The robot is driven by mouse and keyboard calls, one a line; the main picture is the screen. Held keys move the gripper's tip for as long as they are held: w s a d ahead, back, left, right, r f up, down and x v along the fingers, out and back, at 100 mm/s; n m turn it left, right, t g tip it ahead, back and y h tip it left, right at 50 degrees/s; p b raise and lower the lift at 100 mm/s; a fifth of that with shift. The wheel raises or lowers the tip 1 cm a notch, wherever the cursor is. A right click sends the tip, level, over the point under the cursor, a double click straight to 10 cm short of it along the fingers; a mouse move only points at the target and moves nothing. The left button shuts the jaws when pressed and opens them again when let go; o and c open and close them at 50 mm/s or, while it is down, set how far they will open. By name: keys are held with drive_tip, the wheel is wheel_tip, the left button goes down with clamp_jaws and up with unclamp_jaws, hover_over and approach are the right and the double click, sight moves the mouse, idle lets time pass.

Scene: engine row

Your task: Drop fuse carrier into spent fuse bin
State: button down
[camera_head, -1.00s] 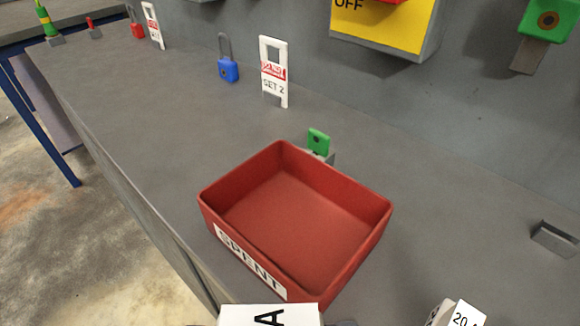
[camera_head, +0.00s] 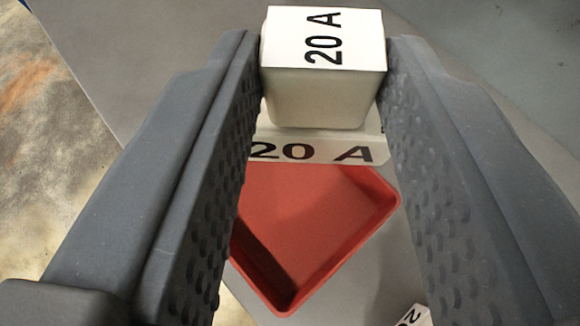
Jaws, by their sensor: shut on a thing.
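The spent fuse bin (camera_head: 383,218) is a red, open, shallow tray on the grey bench below. It shows between the fingers, under and nearer the bottom of the picture than the carrier. The carrier and left finger hide part of the bin. The bin floor that shows is bare, with a dark shadow at its left.
A small white block with a partly visible label (camera_head: 413,317) lies on the bench at the bottom, right of the bin. The grey bench top (camera_head: 160,30) is clear at the upper left. Its edge drops to a stained floor (camera_head: 40,110) at the left.

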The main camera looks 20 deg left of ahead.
drive_tip(key=shift+a+f, duration=0.25)
drive_tip(key=shift+f, duration=2.45)
drive_tip(key=c, duration=1)
unclamp_jaws()
drive_tip(key=b, duration=0.4)
approach(298, 155)
drive_tip(key=shift+v, duration=2.35)
